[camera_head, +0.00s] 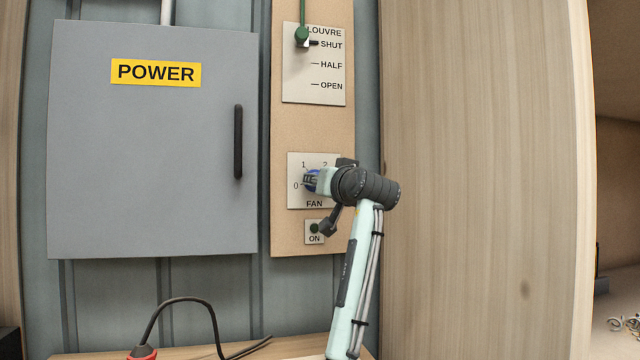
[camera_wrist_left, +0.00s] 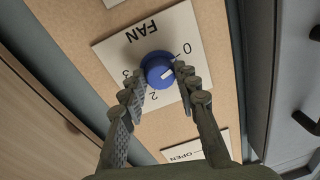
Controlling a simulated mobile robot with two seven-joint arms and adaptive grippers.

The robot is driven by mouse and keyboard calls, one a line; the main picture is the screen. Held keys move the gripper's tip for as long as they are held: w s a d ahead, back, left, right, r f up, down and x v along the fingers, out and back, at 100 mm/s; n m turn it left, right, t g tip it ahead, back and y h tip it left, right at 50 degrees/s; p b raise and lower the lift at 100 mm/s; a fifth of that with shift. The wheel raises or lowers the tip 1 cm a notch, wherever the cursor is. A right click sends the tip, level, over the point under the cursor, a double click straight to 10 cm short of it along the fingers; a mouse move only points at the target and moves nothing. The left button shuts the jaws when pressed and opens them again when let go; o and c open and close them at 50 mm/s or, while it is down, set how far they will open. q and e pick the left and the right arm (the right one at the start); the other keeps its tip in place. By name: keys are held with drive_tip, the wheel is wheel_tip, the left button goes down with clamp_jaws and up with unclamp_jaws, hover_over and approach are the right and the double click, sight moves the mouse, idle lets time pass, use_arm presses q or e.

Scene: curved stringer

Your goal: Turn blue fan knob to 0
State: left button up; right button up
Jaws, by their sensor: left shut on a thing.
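The blue fan knob (camera_wrist_left: 157,70) sits on a pale FAN plate (camera_wrist_left: 118,52) marked with numbers. In the wrist view, which shows the plate upside down, its white mark points to the lower right, below the 0 and towards the right finger. That finger hides the 1; the 2 and 3 are visible. My left gripper (camera_wrist_left: 160,75) has a finger on each side of the knob and is shut on it. In the head view the gripper (camera_head: 312,181) covers most of the knob, with a little blue showing. My right gripper is not in view.
Above is the LOUVRE plate (camera_head: 330,75) with a green lever (camera_head: 302,36) by SHUT. Below is a green ON button (camera_head: 314,228). A grey POWER cabinet (camera_head: 150,150) stands left, with a black handle (camera_head: 238,141). A wooden panel (camera_head: 480,180) stands close right. A black cable (camera_head: 185,300) lies below.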

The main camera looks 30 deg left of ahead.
use_arm(q)
drive_tip(key=shift+f, duration=0.15)
drive_tip(key=o, duration=1.2)
drive_tip(key=shift+c, duration=0.2)
drive_tip(key=shift+d, duration=0.1)
drive_tip(key=v, duration=1.2)
